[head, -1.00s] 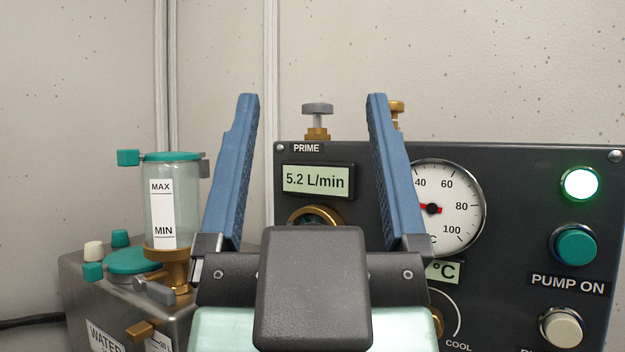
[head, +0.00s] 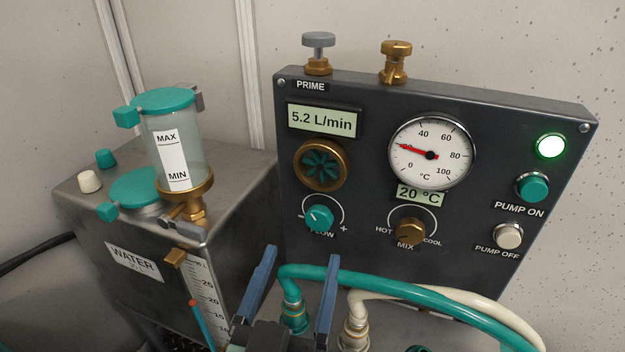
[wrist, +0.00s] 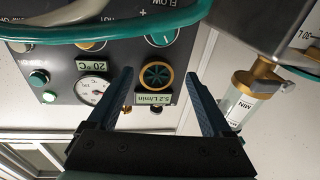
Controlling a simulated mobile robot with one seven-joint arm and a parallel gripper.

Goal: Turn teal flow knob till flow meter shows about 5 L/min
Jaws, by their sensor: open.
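The teal flow knob (head: 319,219) sits on the dark panel under the round flow indicator, with its white mark pointing to the upper left, toward the minus side. It also shows in the wrist view (wrist: 160,39). The flow meter display (head: 321,120) reads 5.2 L/min. My gripper (head: 300,255) is open and empty. In the head view it is low in the picture, in front of the panel and below the knob. In the wrist view the knob lies beyond the fingertips and nothing is between the jaws at their tips.
Teal and cream hoses (head: 410,283) curve below the panel near my fingers. The brown mix knob (head: 410,232) is right of the flow knob. The steel water tank (head: 100,215) with its clear reservoir (head: 172,140) stands left. The green lamp (head: 551,146) above PUMP ON is lit.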

